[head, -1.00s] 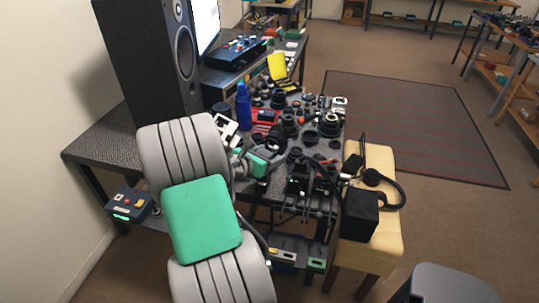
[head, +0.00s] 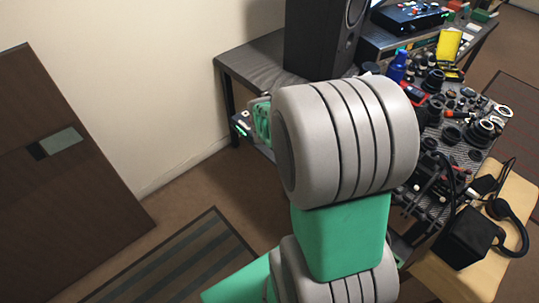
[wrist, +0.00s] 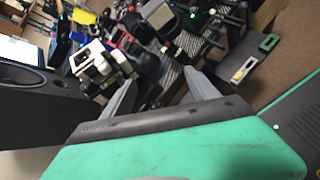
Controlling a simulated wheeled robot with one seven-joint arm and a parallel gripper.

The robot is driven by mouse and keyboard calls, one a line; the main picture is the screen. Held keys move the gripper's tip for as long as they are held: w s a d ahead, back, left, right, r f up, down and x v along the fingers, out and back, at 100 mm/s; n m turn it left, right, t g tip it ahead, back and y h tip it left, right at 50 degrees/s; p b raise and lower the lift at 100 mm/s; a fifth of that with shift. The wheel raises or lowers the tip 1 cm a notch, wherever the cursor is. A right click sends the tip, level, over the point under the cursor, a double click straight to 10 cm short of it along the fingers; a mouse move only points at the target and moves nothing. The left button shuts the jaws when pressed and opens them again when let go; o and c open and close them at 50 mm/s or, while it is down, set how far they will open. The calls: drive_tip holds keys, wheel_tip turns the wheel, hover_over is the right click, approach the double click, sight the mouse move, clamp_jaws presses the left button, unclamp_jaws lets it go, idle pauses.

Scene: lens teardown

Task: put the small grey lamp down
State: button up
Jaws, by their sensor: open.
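My gripper (wrist: 160,82) is open in the wrist view, its two grey fingers spread apart in front of the cluttered worktable. Dark parts lie beyond the fingers, and I see nothing held between them. I cannot make out the small grey lamp for certain in either view.
The worktable (head: 245,68) carries a black speaker (head: 318,38), a blue bottle (head: 398,66) and many lens parts. A pale stool (head: 445,280) with headphones (head: 510,225) stands at right. A brown door (head: 60,190) and striped mat (head: 185,270) are at left.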

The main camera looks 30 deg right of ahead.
drive_tip(key=w+a+m+t+y, duration=0.2)
drive_tip(key=w+a+m, duration=0.1)
drive_tip(key=a, duration=0.4)
drive_tip(key=w+a+m+t+y, duration=0.1)
drive_tip(key=w+a+m+y, duration=0.2)
drive_tip(key=a, duration=0.5)
drive_tip(key=s+a+r+m+y, duration=0.1)
drive_tip(key=a+m+y, duration=0.1)
drive_tip(key=a, duration=0.8)
drive_tip(key=s+a+r+m+t+y, duration=0.1)
drive_tip(key=a+m+y, duration=0.1)
drive_tip(key=a, duration=0.8)
drive_tip(key=shift+s+r+m+y, duration=0.3)
drive_tip(key=shift+s+m+y, duration=0.1)
drive_tip(key=shift+y, duration=0.3)
drive_tip(key=shift+c, duration=0.2)
